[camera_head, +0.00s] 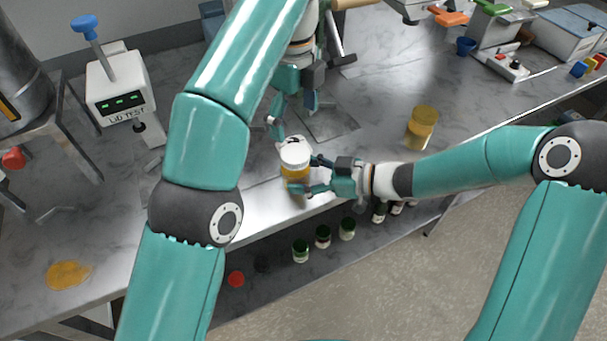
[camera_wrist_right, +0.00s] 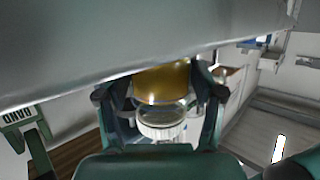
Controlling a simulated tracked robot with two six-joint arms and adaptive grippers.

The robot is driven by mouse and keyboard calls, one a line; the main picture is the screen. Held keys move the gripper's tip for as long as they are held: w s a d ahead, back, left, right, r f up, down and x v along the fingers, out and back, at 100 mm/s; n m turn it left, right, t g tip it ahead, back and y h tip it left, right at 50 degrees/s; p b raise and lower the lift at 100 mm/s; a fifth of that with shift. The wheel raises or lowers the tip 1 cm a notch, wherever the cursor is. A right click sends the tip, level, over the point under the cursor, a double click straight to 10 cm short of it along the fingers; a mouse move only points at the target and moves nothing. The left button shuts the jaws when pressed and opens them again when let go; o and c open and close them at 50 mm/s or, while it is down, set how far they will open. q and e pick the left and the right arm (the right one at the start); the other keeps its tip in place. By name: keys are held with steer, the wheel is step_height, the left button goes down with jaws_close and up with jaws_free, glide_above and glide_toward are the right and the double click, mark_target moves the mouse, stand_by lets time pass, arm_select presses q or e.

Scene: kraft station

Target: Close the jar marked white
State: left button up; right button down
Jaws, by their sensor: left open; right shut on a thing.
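The jar with amber contents (camera_head: 296,174) stands at the bench's front edge, with a white lid (camera_head: 295,155) on its top. I cannot tell how tightly the lid sits. My right gripper (camera_head: 312,175) is shut on the jar from the right side. In the right wrist view the amber jar (camera_wrist_right: 162,82) is between the fingers, and the white ribbed lid (camera_wrist_right: 160,127) shows below it. My left gripper (camera_head: 290,110) is open and empty, behind and above the jar. A small white piece, unclear, shows just behind the lid.
A second amber jar (camera_head: 422,127) stands on the bench to the right. A lid tester (camera_head: 120,88) and an amber spill (camera_head: 68,275) are at left. Bench between the jars is clear.

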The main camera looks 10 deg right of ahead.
steer(key=shift+c, duration=0.3)
jaws_free()
steer(key=v, duration=0.7)
steer(key=shift+s+d, duration=0.15)
steer(key=shift+d, duration=0.25)
steer(key=shift+s, duration=0.1)
